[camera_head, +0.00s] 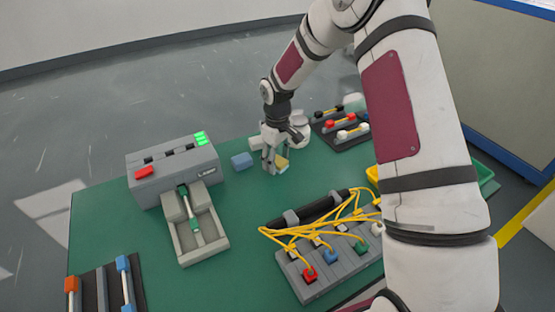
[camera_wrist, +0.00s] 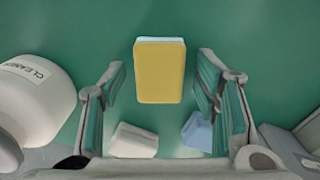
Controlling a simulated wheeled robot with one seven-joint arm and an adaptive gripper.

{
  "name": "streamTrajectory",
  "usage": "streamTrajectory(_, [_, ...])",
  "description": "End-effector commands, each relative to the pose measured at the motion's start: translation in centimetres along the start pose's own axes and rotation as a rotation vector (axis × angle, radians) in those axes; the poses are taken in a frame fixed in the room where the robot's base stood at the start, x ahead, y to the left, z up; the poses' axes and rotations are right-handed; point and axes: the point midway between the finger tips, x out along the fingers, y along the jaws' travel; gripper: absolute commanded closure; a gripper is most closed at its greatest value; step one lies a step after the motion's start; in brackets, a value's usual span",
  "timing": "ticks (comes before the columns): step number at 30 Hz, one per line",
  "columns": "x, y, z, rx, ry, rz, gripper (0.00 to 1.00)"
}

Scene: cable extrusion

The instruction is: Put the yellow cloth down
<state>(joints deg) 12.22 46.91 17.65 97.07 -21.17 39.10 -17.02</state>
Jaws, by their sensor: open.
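The yellow cloth (camera_wrist: 160,72) looks like a thick yellow block with a pale blue edge at its far end. In the wrist view it lies over the green table between my gripper's (camera_wrist: 160,90) two fingers, with a gap on each side. The fingers are spread and hold nothing.
A blue block (camera_head: 242,161) sits left of my gripper. A white bottle marked CLEANER (camera_wrist: 35,95) stands close by. A grey machine (camera_head: 175,170) is at left; a board with yellow cables (camera_head: 325,245) is in front. Green table (camera_head: 235,235) is bare between them.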

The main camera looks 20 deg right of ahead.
Motion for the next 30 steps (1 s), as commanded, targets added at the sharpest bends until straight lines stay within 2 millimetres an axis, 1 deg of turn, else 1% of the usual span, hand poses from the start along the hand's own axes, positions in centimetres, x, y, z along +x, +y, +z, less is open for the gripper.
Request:
streamTrajectory(12, [-8.2, 0.1, -0.1, 0.001, 0.004, 0.003, 0.44])
streamTrajectory(15, [-9.7, 0.1, -0.1, 0.000, 0.003, 0.003, 0.44])
streamTrajectory(18, [-10.8, 0.0, 0.0, 0.000, 0.002, 0.002, 0.44])
streamTrajectory(21, [-11.4, 0.0, 0.0, 0.001, 0.001, 0.001, 0.44])
streamTrajectory(28, [-12.2, -0.1, 0.2, 0.003, 0.001, 0.005, 0.44])
streamTrajectory(30, [-13.2, -0.4, 0.7, 0.011, 0.001, 0.016, 0.44])
